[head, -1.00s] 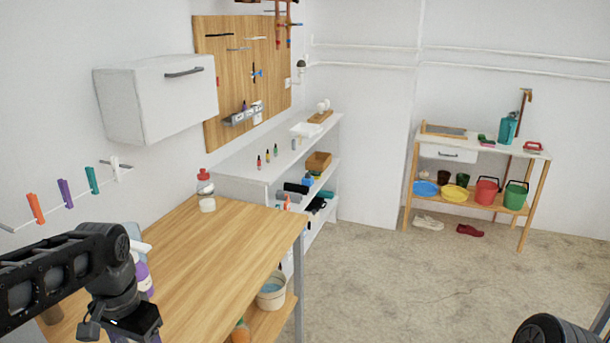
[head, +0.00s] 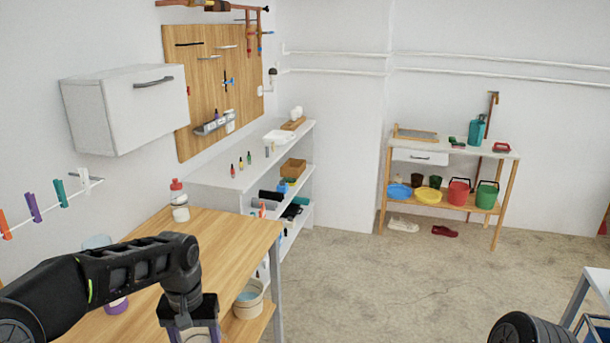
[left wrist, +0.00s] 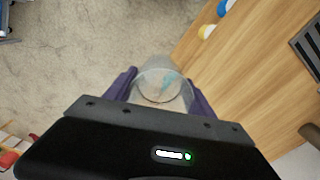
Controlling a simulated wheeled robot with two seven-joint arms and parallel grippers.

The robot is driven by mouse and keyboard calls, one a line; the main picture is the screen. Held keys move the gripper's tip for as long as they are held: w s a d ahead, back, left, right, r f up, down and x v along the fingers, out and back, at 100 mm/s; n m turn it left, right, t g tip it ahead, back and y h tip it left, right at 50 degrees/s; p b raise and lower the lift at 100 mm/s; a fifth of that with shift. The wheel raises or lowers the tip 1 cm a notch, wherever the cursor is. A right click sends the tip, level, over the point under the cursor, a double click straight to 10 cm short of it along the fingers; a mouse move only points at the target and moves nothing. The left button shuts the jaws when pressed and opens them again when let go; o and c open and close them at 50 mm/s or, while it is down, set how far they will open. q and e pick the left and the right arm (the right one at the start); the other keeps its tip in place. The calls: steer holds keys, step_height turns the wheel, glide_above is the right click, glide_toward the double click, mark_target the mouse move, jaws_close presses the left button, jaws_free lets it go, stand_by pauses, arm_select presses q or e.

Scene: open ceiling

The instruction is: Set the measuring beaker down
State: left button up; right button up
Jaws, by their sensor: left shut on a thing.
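The measuring beaker (left wrist: 160,85) is clear and see-through in the left wrist view, with its round rim toward the camera. The purple fingers of my left gripper (left wrist: 160,97) are shut on it, one on each side. In the head view my left gripper (head: 196,335) is at the bottom edge, over the front right part of the wooden table (head: 225,228). Most of the beaker is cut off there. In the wrist view the beaker lies across the line of the table edge, with floor to its left. My right gripper is out of view.
A red-capped bottle (head: 179,201) stands at the table's far end. A bucket (head: 247,300) sits on the shelf below the tabletop. White shelves (head: 225,177) stand beyond the table. The tabletop's far middle is clear.

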arm_select(q)
steer(key=d+f, duration=0.2)
steer(key=d, duration=0.1)
steer(key=shift+m, duration=0.4)
steer(key=shift+d, duration=0.3)
steer(key=s+f, duration=0.4)
steer(key=f, duration=1.1)
